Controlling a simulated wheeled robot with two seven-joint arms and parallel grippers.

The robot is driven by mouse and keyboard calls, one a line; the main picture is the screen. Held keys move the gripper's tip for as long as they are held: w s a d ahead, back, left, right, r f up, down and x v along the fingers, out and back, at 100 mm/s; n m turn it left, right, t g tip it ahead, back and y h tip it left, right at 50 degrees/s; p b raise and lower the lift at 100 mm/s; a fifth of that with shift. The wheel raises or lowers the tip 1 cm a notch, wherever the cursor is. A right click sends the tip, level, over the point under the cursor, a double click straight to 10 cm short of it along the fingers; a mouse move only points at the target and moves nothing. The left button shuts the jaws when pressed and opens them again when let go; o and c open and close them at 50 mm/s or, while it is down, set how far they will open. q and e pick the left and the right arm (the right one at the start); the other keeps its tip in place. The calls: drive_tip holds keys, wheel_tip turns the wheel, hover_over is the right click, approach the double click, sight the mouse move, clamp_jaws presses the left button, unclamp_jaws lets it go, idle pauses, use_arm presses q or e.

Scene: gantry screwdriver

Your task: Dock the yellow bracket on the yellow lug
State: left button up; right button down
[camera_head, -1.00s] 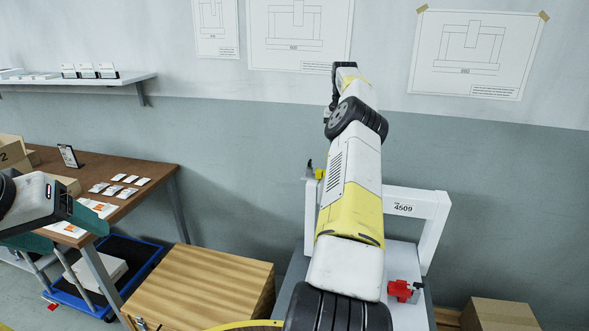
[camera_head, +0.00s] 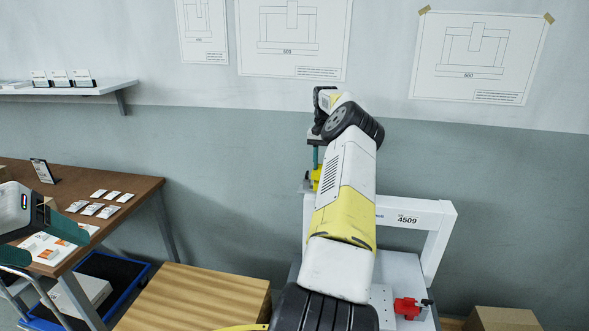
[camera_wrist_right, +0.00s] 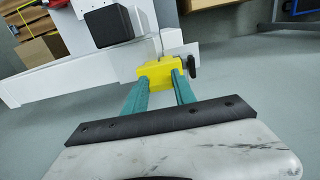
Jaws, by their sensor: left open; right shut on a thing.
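My right gripper (camera_wrist_right: 160,85) has its two teal fingers shut on a yellow block with a black handle, which I take to be the yellow bracket (camera_wrist_right: 158,70). In the head view the yellow piece (camera_head: 316,178) shows beside the left post of the white gantry frame (camera_head: 425,215), with a teal finger coming down from above. I cannot tell a separate yellow lug from it, nor whether they touch. My left gripper (camera_head: 58,244) is open and empty at the left edge, by the brown table.
My right arm covers much of the gantry. A red clamp (camera_head: 407,308) sits on the grey base plate at right. A wooden box (camera_head: 195,300) stands left of the gantry. The brown table (camera_head: 130,190) with cards is at left, above a blue-edged cart (camera_head: 130,285).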

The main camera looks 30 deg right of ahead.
drive_tip(key=shift+f, duration=1.5)
drive_tip(key=shift+f, duration=0.2)
drive_tip(key=shift+f, duration=0.25)
drive_tip(key=c, duration=1)
unclamp_jaws()
